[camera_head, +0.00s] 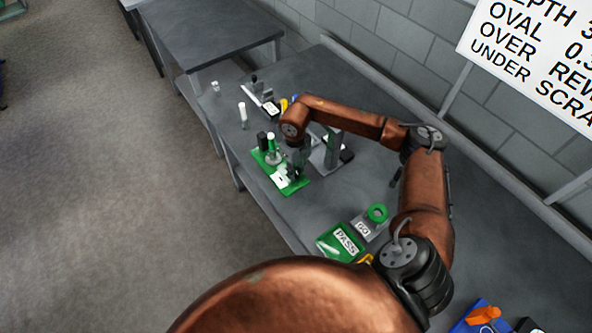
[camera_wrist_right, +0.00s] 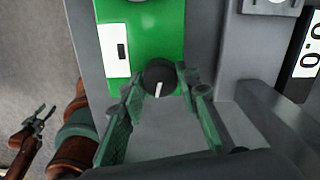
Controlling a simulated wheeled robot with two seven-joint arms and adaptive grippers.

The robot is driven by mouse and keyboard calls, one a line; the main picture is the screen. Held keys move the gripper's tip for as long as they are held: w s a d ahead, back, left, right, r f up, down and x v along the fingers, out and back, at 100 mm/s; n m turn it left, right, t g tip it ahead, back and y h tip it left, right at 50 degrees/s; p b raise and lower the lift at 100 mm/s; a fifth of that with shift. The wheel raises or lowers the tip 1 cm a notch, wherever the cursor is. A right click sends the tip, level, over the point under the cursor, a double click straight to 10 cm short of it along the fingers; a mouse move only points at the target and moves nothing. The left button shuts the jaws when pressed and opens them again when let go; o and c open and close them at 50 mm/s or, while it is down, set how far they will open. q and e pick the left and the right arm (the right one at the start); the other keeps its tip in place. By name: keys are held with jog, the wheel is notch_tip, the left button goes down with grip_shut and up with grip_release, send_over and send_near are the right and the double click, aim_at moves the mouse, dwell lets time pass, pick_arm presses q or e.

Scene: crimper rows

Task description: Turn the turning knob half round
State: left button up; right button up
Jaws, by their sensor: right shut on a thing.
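The turning knob (camera_wrist_right: 159,76) is round and black with a white pointer line. It sits on a green panel (camera_wrist_right: 158,28), which also shows in the head view (camera_head: 299,187). In the right wrist view the pointer line points down the picture, toward my palm. My right gripper (camera_wrist_right: 161,78) is shut on the knob, one green finger on each side. In the head view my right gripper (camera_head: 293,172) is over the panel and hides the knob. My left gripper (camera_wrist_right: 42,115) shows small at the left of the right wrist view, its fingers apart, away from the bench.
A green PASS tray (camera_head: 341,241) and a grey GO block with a green ring (camera_head: 377,213) stand nearer on the bench. A grey upright (camera_head: 331,150) stands close right of my gripper. A white-topped post (camera_head: 242,113) stands farther back.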

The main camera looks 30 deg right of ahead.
jog(key=m, duration=0.4)
jog(key=shift+m, duration=0.3)
jog(key=m, duration=0.3)
jog(key=shift+m+p, duration=0.35)
jog(key=shift+m, duration=0.05)
jog(key=m+p, duration=0.1)
jog(key=m, duration=0.3)
jog(key=shift+m+p, duration=0.35)
jog(key=shift+m, duration=1.75)
jog(key=o, duration=1.2)
jog(key=shift+c, duration=0.2)
jog(key=shift+w, duration=0.1)
